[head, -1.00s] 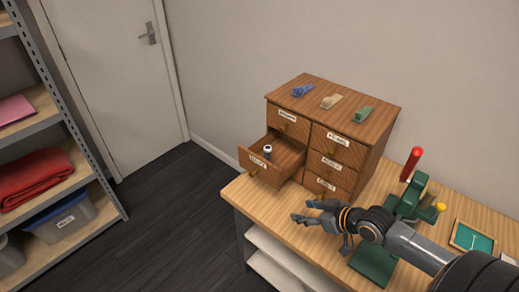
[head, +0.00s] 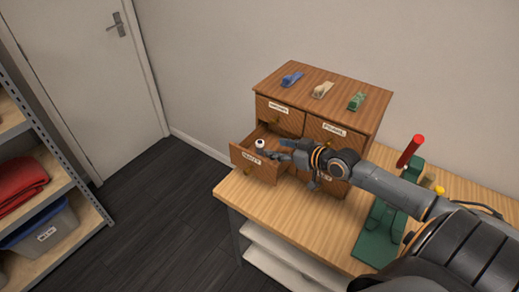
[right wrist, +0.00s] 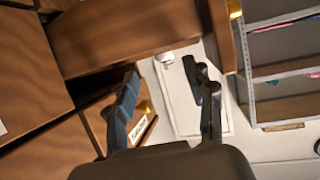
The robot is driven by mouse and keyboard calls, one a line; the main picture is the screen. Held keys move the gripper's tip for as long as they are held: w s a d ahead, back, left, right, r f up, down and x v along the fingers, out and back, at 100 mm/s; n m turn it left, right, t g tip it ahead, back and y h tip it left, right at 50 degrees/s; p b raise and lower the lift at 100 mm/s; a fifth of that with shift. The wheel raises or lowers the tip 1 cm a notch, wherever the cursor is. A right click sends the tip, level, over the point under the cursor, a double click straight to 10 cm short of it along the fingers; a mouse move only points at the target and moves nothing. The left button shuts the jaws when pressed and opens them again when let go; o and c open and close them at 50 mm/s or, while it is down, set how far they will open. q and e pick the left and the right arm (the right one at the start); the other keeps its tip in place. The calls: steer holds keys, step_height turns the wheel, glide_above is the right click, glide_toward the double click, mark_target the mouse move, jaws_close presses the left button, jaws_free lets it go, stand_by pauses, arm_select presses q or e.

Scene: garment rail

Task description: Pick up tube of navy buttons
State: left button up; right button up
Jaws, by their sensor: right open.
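The tube (head: 260,144) stands upright in the open drawer (head: 252,174) of the wooden cabinet, with its white cap showing. Its lower part is mostly hidden. My left gripper is not in view.
The cabinet (head: 322,80) carries blue, cream and green clips on top. A green press (head: 380,232) with a red handle stands to the right on the workbench (head: 300,222). A shelf rack (head: 50,150) stands at left, with open floor between.

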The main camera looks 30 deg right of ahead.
mark_target(263, 145)
steer(key=shift+x, duration=1.2)
steer(key=shift+w+a+f, duration=0.15)
steer(key=shift+w, duration=0.3)
steer(key=x, duration=0.3)
steer(key=p+x, duration=0.1)
steer(key=shift+w+a, duration=0.15)
steer(key=shift+a, duration=0.15)
steer(key=shift+w+f, duration=0.25)
steer(key=shift+w, duration=0.15)
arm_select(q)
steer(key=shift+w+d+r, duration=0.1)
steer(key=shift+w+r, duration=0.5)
arm_select(e)
jaws_close()
